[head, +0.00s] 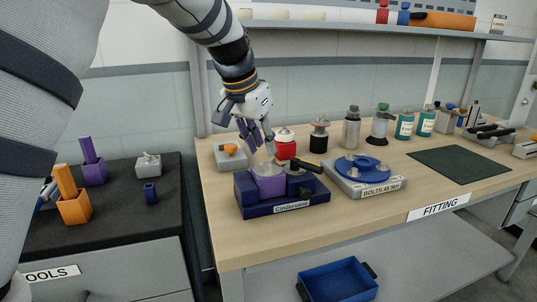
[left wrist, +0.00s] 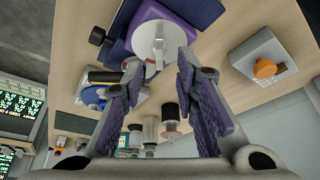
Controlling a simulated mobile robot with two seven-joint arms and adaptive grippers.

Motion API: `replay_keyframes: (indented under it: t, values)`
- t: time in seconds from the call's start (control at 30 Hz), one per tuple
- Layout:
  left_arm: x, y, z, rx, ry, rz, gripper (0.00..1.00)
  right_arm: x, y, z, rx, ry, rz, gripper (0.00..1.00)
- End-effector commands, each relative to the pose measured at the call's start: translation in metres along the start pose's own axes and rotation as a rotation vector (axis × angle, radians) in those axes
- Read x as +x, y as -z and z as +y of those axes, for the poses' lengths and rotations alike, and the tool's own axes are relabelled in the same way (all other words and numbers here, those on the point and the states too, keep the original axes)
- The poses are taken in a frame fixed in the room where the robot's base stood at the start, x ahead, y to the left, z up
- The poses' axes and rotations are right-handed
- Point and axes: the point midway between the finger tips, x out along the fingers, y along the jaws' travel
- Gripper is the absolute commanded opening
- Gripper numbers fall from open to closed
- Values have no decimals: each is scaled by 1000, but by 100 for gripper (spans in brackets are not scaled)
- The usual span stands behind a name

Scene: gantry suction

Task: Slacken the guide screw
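A dark blue block labelled "Cindervane" (head: 290,207) stands on the bench. It carries a purple housing (head: 268,186) with a pale round disc on top and a black-handled lever (head: 303,167) beside it. In the left wrist view the disc (left wrist: 158,38) faces the camera, with a small grey part at its lower edge. I cannot tell for certain which part is the guide screw. My left gripper (head: 258,152) is just above the purple housing. Its purple-padded fingers (left wrist: 159,72) are spread apart, with nothing gripped between them. My right gripper is not in view.
A grey block with an orange knob (head: 231,149) sits behind left. A red-bodied container (head: 285,149) stands close behind the block. A tray labelled "BOLTS 45 Nm" (head: 367,187) holds a blue disc to the right. Several bottles line the back. A dark green mat (head: 459,163) lies clear.

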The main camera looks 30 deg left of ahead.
Motion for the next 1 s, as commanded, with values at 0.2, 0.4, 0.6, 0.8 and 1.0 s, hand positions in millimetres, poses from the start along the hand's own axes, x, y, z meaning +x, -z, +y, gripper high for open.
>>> replay_keyframes:
  t: [0.2, 0.4, 0.6, 0.8, 1.0]
  values:
    - [33, 1, 0, 0, 0, 3, 28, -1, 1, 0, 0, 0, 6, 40]
    - [39, 1, 0, 0, 0, 4, 28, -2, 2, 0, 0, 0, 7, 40]
    - [39, 1, 0, 0, 0, 3, 9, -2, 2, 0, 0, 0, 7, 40]
    - [40, 0, 0, -1, 0, 1, 0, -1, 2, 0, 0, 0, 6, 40]
    - [41, 0, 0, -3, 0, -2, 0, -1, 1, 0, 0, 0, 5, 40]
